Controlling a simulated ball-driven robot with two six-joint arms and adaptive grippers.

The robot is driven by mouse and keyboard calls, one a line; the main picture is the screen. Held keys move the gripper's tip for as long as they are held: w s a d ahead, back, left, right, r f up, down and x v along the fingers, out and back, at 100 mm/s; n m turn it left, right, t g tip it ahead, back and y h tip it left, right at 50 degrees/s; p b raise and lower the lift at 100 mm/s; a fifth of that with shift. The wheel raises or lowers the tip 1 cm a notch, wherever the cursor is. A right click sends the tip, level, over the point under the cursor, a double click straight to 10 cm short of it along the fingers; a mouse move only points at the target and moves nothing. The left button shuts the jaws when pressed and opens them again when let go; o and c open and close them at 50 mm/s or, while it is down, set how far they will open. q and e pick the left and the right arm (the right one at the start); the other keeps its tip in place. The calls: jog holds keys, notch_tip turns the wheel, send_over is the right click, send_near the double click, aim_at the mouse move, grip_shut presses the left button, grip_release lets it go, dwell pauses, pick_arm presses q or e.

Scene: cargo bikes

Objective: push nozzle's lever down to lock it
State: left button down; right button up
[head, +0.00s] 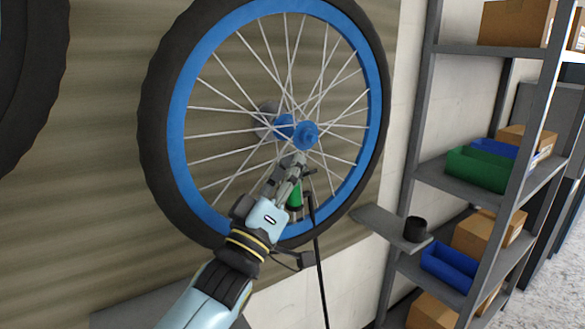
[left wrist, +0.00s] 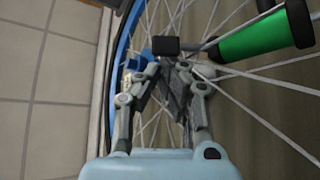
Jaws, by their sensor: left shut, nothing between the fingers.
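The wheel with a blue rim (head: 177,128) and black tyre stands upright against a slatted wall. A green cylinder (head: 295,196), apparently part of the nozzle, is low among the spokes, partly hidden by my gripper. It is larger in the left wrist view (left wrist: 250,40), with a black end at its right. A black block (left wrist: 180,46) sits left of it, beyond my fingertips; I cannot tell whether it is the lever. My left gripper (head: 297,163) is shut and empty just below the blue hub (head: 305,135). Contact with the nozzle is unclear. My right gripper is out of view.
A thin black hose (head: 318,255) runs down right of my left gripper. A small grey shelf (head: 375,222) with a black cup (head: 415,229) juts out at right. A metal rack (head: 425,90) holds boxes and bins. Several spokes surround my gripper.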

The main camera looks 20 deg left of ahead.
pick_arm(q)
jog(key=shift+d, duration=0.1)
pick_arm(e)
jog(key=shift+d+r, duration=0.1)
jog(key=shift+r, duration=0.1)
pick_arm(q)
jog(key=shift+s+d+f+p, duration=0.3)
jog(key=shift+d+f+p, duration=0.1)
jog(key=shift+f, duration=0.3)
jog(key=shift+s+d+f+p, duration=0.25)
jog(key=shift+f+p, duration=0.1)
jog(key=shift+f, duration=0.35)
send_near(307, 175)
jog(key=v, duration=0.4)
jog(key=shift+s+a+f, duration=0.2)
jog(key=shift+s+f, duration=0.05)
jog(key=shift+s, duration=0.05)
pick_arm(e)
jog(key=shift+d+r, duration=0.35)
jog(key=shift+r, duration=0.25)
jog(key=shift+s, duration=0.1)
